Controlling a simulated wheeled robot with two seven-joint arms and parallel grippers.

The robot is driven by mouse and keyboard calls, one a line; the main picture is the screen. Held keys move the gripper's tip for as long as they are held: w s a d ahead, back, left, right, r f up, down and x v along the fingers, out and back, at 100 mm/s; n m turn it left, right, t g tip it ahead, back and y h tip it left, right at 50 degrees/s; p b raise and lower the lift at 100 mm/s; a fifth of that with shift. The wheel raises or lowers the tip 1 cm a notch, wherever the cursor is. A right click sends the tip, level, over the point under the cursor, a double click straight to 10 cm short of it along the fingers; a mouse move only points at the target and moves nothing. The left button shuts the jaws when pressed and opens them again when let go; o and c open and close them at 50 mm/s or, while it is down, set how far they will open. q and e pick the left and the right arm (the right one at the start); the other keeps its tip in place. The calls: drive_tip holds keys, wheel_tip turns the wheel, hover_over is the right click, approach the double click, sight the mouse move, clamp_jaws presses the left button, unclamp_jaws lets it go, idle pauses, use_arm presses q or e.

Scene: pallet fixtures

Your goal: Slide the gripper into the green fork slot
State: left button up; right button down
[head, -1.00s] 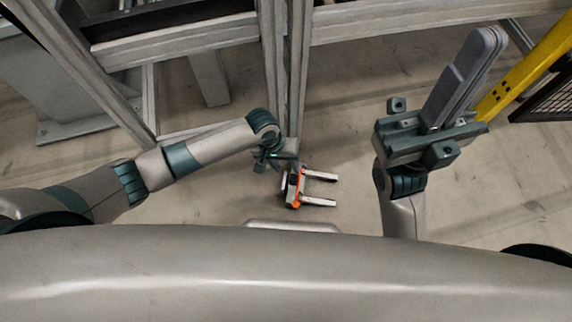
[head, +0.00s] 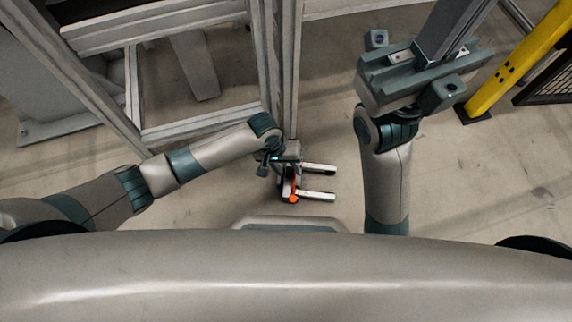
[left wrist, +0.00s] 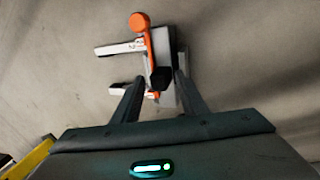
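I make out no green fork slot in either view. My left gripper (head: 277,160) hangs over the floor beside a grey metal upright. In the left wrist view its two dark fingers (left wrist: 159,80) stand apart with nothing clearly gripped. Beyond and below them is a small pallet truck (left wrist: 127,48) with pale forks and an orange handle. It also shows in the head view (head: 318,195), partly hidden by my left gripper. At the end of my right arm is a wide grey-teal block (head: 420,75) with a long grey piece beyond it; I cannot make out its fingers.
A grey metal frame (head: 280,70) with rails and an upright stands close ahead of my left gripper. A yellow post (head: 522,58) and a dark mesh panel (head: 550,83) stand at the right. The floor between the pallet truck and the yellow post looks clear.

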use_arm(q)
drive_tip(key=shift+d+f, duration=0.1)
drive_tip(key=shift+f, duration=0.25)
drive_tip(key=shift+p, duration=0.55)
idle(0.4)
clamp_jaws()
drive_tip(key=shift+s+d+r+p, duration=0.1)
drive_tip(key=shift+p, duration=0.55)
idle(0.6)
idle(0.5)
